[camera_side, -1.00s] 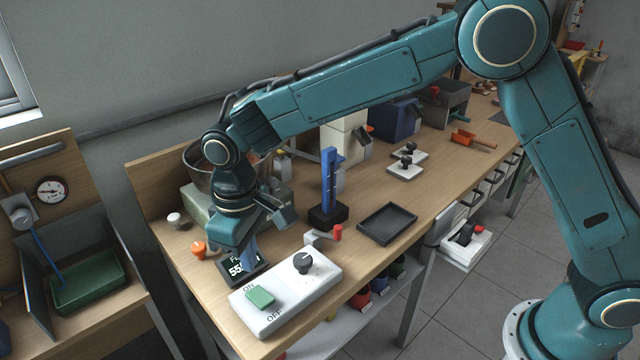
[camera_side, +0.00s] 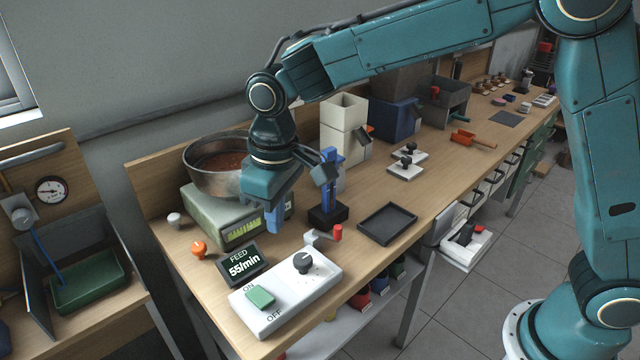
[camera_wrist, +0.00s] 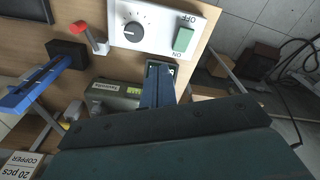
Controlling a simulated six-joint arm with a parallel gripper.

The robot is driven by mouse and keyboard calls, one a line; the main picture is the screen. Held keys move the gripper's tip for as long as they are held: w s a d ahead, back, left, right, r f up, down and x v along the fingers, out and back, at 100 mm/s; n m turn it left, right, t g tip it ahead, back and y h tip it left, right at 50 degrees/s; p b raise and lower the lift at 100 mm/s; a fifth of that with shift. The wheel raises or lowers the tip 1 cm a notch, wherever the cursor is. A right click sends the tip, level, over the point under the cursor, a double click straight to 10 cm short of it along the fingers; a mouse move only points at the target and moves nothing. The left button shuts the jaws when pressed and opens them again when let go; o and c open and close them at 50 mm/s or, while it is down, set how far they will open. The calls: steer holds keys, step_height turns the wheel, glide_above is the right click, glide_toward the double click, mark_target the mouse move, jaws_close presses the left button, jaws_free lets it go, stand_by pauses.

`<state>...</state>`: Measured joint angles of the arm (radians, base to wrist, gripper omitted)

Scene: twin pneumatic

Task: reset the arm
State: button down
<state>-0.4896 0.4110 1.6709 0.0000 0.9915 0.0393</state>
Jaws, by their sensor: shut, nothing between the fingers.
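My gripper (camera_side: 274,220) is shut and empty. It hangs above the bench between the green scale and the blue upright post (camera_side: 329,180) on its black base. In the wrist view its blue fingers (camera_wrist: 157,85) point toward the white control box (camera_wrist: 160,28). That box, with a dark knob and a green ON/OFF switch, lies at the bench's front in the side view (camera_side: 285,295). The gripper is apart from the box. My wrist hides part of the scale and the bench behind it.
A metal bowl of brown material (camera_side: 215,170) sits on the green scale (camera_side: 215,218). A FEED display (camera_side: 243,265) reads 55/min. A red-tipped lever (camera_side: 337,233) stands behind the control box. A black tray (camera_side: 387,224) lies to the right.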

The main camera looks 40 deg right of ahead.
steer(key=s+d+r+m+t, duration=0.1)
steer(key=s+d+r, duration=0.4)
steer(key=d+r, duration=0.3)
steer(key=s+d+m+t, duration=0.4)
steer(key=s+d, duration=1)
steer(key=s, duration=0.5)
steer(key=shift+d+r, duration=0.15)
steer(key=shift+r, duration=0.2)
